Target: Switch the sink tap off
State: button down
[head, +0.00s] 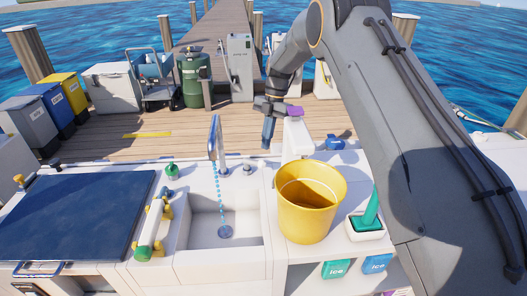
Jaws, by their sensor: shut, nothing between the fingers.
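The sink tap (213,138) is a tall, metallic spout at the back of the white sink (197,240). A blue dotted stream of water (219,195) falls from it into the basin, so the tap is running. A small metallic fitting (247,169) stands on the counter right of the spout; I cannot tell if it is the tap's handle. My gripper (267,133) is shut and empty. It appears above the counter's back edge, to the right of the tap and apart from it in the picture.
A yellow bucket (310,228) stands right of the sink, beside a white holder with a green item (371,208). A white and yellow cylinder (152,228) lies left of the basin, near a dark blue hatch cover (75,215). Behind is a wooden dock (150,125).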

jog(key=a+b+v, duration=0.1)
jog(key=b+v, duration=0.1)
jog(key=v, duration=0.7)
jog(key=shift+d+r, duration=0.2)
